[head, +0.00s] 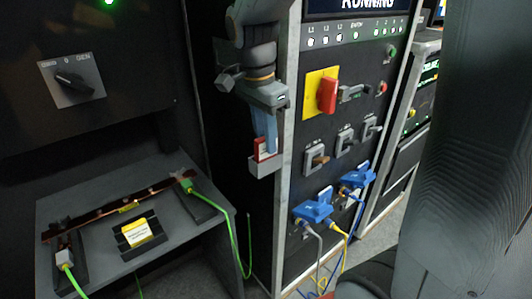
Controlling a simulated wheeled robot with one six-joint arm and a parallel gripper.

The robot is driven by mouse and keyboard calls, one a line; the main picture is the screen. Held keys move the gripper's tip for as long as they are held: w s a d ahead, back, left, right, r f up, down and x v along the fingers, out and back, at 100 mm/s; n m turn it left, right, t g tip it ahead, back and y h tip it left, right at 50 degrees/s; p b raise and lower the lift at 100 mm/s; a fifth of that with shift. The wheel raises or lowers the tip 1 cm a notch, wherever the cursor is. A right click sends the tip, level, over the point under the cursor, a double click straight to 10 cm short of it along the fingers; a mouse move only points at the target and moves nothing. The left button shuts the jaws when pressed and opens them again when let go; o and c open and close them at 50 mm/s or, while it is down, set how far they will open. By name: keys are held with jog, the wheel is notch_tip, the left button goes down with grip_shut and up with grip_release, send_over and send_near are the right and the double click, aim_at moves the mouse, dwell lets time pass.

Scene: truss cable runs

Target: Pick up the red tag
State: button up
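The red tag (261,155) stands in a small grey holder (264,167) on the side of the dark cabinet. Only a small red part with a pale edge shows above the holder's rim. My gripper (265,146) points straight down over the holder. Its blue-grey fingers reach to the tag and overlap it in the view. The fingers hide part of the tag. I cannot tell whether they are closed on it or just around it.
The cabinet front to the right carries a red handle (327,95) on a yellow plate and blue plugs (314,208) with cables. At the left, a grey shelf (95,200) holds a copper bar (115,211), green cables and a yellow block (137,231).

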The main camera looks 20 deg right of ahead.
grip_shut()
jog(key=shift+r, duration=0.1)
